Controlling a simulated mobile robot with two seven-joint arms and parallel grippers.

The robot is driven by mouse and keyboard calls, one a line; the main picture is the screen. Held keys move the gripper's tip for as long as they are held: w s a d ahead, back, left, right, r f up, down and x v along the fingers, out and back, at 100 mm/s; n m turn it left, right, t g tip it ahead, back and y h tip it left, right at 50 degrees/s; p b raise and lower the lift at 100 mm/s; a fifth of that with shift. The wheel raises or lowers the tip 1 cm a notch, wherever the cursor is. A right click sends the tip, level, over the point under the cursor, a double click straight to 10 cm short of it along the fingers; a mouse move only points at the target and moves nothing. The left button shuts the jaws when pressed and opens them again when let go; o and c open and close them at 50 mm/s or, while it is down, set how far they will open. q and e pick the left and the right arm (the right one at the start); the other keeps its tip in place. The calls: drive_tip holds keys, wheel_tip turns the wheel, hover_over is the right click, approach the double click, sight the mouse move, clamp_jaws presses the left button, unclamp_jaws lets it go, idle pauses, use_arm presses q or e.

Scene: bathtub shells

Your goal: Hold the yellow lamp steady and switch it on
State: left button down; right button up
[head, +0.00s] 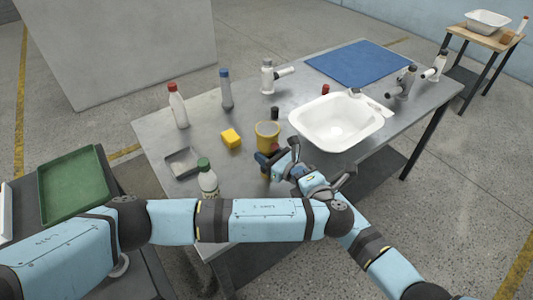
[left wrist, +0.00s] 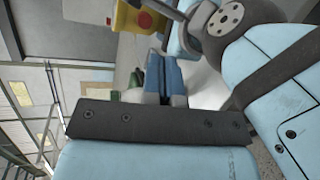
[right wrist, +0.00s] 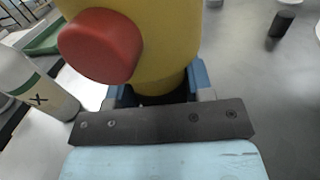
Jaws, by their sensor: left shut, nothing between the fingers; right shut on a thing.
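The yellow lamp (head: 267,134) stands upright near the table's front edge, its open top facing up. In the right wrist view the lamp (right wrist: 165,50) has a big red button (right wrist: 100,46) on its side. My right gripper (head: 268,160) is shut on the lamp low down, its blue fingers on either side in the right wrist view (right wrist: 158,92). My left gripper (head: 297,172) is shut and empty, just right of it. The left wrist view shows its closed fingers (left wrist: 165,82) apart from the red button (left wrist: 146,20). I see no glow from the lamp.
A green-capped white bottle (head: 208,180) stands left of the lamp. A white basin (head: 335,120) is to the right. A blue mat (head: 358,62) lies behind.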

sight(275, 146)
use_arm(q)
drive_tip(key=w+a+f+n+g+h, duration=0.1)
drive_tip(key=w+a+n+g, duration=0.3)
drive_tip(key=n, duration=0.6)
drive_tip(key=shift+w+g, duration=1.2)
drive_tip(key=shift+w, duration=0.55)
drive_tip(key=shift+f, duration=0.1)
idle(0.6)
drive_tip(key=shift+w+a, duration=0.2)
drive_tip(key=shift+w, duration=0.25)
idle(0.4)
